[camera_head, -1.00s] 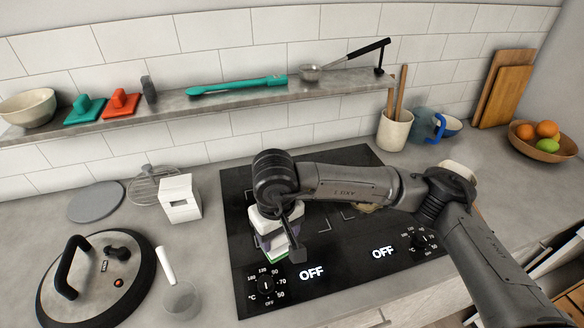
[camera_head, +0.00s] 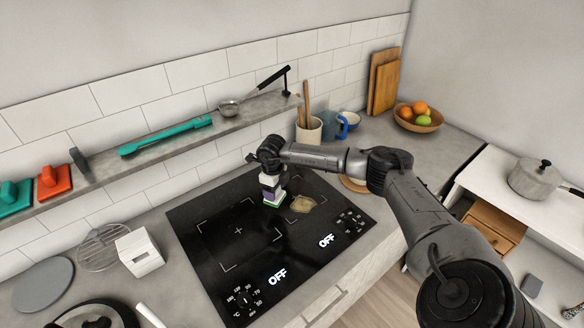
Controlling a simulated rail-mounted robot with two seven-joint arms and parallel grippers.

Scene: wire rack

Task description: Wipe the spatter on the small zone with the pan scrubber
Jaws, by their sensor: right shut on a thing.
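My right gripper (camera_head: 271,186) is shut on the pan scrubber (camera_head: 275,203), a pale block with a green edge. It holds it low over the black hob (camera_head: 205,228); I cannot tell whether it touches the glass. The spatter (camera_head: 302,204) is a tan-brown patch on the right part of the hob, just right of the scrubber. The small zone's marks there are partly hidden by the spatter and my arm. The large zone with corner marks and a cross is to the left. My left gripper is out of view.
A shelf (camera_head: 245,108) with a teal utensil (camera_head: 165,136) and a ladle (camera_head: 230,107) runs behind the hob. A white box (camera_head: 139,252) stands left of the hob. A utensil crock (camera_head: 309,130), blue mug (camera_head: 335,126) and fruit bowl (camera_head: 418,122) stand behind my right arm.

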